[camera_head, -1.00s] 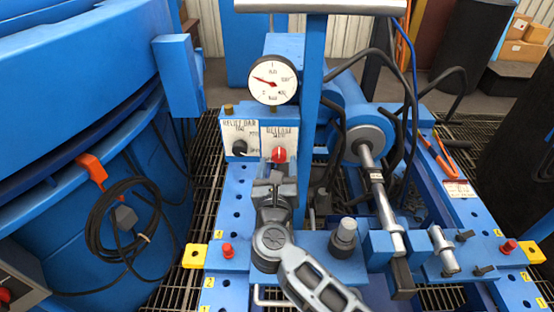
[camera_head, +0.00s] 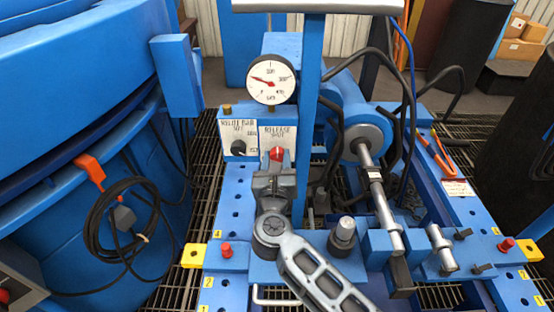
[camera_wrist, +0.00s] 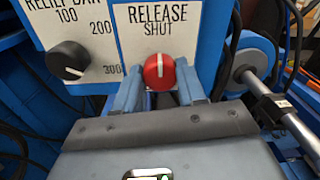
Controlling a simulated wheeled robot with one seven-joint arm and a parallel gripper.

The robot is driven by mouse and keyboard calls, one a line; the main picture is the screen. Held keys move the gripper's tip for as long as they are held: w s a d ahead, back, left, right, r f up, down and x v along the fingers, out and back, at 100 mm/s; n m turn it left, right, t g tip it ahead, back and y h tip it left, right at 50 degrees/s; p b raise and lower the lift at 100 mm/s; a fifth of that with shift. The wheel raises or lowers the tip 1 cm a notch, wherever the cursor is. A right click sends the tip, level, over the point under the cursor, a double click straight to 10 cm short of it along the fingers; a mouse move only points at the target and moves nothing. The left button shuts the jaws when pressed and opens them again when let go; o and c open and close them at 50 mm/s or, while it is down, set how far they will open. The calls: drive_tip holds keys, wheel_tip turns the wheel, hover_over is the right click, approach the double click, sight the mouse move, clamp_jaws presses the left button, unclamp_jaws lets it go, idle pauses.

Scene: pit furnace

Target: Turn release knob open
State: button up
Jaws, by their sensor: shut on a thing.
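The red release knob (camera_head: 277,153) sits on a white plate labelled RELEASE (camera_head: 279,138) on the blue panel under the gauge. In the wrist view the knob (camera_wrist: 159,71) is round with a pale pointer line, close to upright, below the word SHUT. My gripper (camera_wrist: 160,82) has one blue-grey finger on each side of the knob and is shut on it. In the head view my gripper (camera_head: 275,166) covers the knob's lower part. The knob's far side is hidden.
A black relief knob (camera_head: 238,147) is just left of the release plate. A round gauge (camera_head: 271,82) stands above. A blue post (camera_head: 309,110) and black hoses (camera_head: 408,110) are close on the right. A grey cylinder (camera_head: 343,235) stands right of my arm.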

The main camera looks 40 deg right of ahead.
drive_tip(key=shift+c, duration=1)
drive_tip(key=shift+r+p, duration=0.1)
drive_tip(key=shift+p, duration=0.2)
drive_tip(key=n+p, duration=0.3)
drive_tip(key=shift+r+n, duration=0.1)
drive_tip(key=shift+n, duration=0.3)
drive_tip(key=n+p, duration=0.3)
drive_tip(key=shift+n, duration=0.4)
drive_tip(key=n+p, duration=0.2)
drive_tip(key=n, duration=0.1)
drive_tip(key=shift+n+t, duration=0.3)
drive_tip(key=shift+n, duration=0.1)
drive_tip(key=n+p, duration=0.4)
drive_tip(key=n, duration=0.1)
drive_tip(key=shift+n, duration=0.3)
drive_tip(key=n+p, duration=0.2)
drive_tip(key=n, duration=0.3)
drive_tip(key=shift+f+p, duration=0.2)
drive_tip(key=shift+p, duration=0.1)
drive_tip(key=shift+f+n, duration=0.1)
drive_tip(key=shift+n, duration=0.2)
